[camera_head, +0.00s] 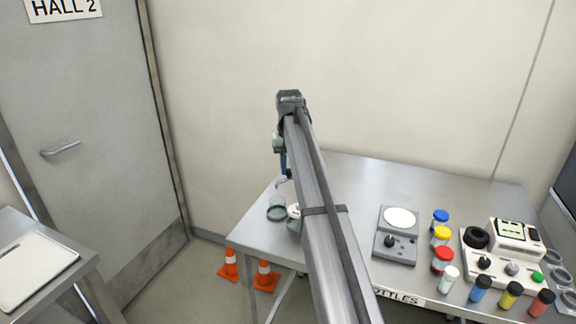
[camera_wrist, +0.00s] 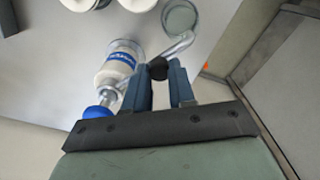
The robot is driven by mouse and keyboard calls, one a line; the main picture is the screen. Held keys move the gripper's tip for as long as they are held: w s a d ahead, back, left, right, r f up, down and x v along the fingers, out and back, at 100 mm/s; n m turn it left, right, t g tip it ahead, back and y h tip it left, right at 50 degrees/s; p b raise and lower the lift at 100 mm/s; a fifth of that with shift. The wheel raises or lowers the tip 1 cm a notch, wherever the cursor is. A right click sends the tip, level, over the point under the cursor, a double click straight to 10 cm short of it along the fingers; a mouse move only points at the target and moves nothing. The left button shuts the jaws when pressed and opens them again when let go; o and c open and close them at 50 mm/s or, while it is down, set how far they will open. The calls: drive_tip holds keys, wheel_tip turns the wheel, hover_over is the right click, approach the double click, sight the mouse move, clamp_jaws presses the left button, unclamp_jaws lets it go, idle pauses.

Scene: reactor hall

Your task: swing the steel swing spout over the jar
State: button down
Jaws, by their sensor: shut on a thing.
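The steel swing spout (camera_wrist: 178,47) shows in the wrist view as a bent bright tube with a dark knob (camera_wrist: 158,68) at its near end. My gripper (camera_wrist: 161,76) has its blue fingers on either side of this knob and is shut on it. The round glass jar (camera_wrist: 181,17) is just beyond the spout's tip, which appears close to the jar's near rim; the height gap cannot be told. In the head view the jar (camera_head: 277,213) stands at the table's left end, and my gripper (camera_head: 284,163) is above and partly hidden by my arm.
A white bottle with a blue label (camera_wrist: 119,63) stands beside the spout. On the steel table (camera_head: 345,180) are a grey scale (camera_head: 397,240), several coloured-cap bottles (camera_head: 441,236) and a white instrument (camera_head: 500,240). Orange cones (camera_head: 265,277) stand on the floor at left.

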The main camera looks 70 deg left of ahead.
sight(289, 169)
idle(0.3)
drive_tip(key=c, duration=0.9)
unclamp_jaws()
drive_tip(key=shift+c, duration=0.2)
wheel_tip(289, 169, up, 14)
drive_tip(key=shift+f, duration=0.1)
